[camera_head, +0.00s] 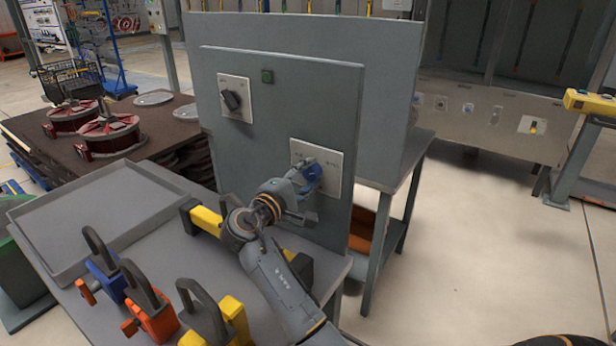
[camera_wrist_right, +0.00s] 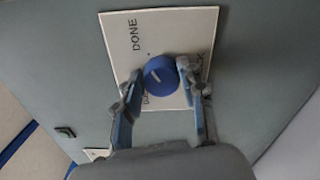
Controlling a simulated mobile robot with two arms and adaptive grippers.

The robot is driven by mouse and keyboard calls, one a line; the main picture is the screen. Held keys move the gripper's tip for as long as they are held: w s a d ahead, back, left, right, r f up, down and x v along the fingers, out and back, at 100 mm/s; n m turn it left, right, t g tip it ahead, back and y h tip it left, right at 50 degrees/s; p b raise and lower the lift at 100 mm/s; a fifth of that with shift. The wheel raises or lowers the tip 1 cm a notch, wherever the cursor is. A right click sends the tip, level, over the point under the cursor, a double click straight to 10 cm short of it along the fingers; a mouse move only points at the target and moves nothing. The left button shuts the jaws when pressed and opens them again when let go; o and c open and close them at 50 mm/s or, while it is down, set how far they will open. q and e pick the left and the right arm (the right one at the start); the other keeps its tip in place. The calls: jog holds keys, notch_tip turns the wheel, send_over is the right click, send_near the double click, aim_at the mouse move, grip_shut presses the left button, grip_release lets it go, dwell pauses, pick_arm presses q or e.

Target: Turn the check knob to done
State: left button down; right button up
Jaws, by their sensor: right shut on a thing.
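The check knob (camera_head: 316,172) is a blue round knob on a white plate (camera_head: 333,182) on the lower right of the grey panel. The knob (camera_wrist_right: 160,75) also shows in the right wrist view, with a short pale mark on its face. "DONE" is printed on the plate (camera_wrist_right: 190,30) there; other lettering is partly hidden by the fingers. My right gripper (camera_wrist_right: 158,84) has a finger on each side of the knob and is shut on it. In the head view the right gripper (camera_head: 310,176) reaches the plate from the lower left. My left gripper is not in view.
Blue, orange and yellow padlocks (camera_head: 152,312) stand on the table in front, beside an empty grey tray (camera_head: 100,215). Floor at right is clear.

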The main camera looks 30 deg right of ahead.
jog(key=o, duration=1.2)
jog(key=shift+a, duration=0.1)
jog(key=v, duration=0.7)
jog(key=shift+s+a, duration=0.1)
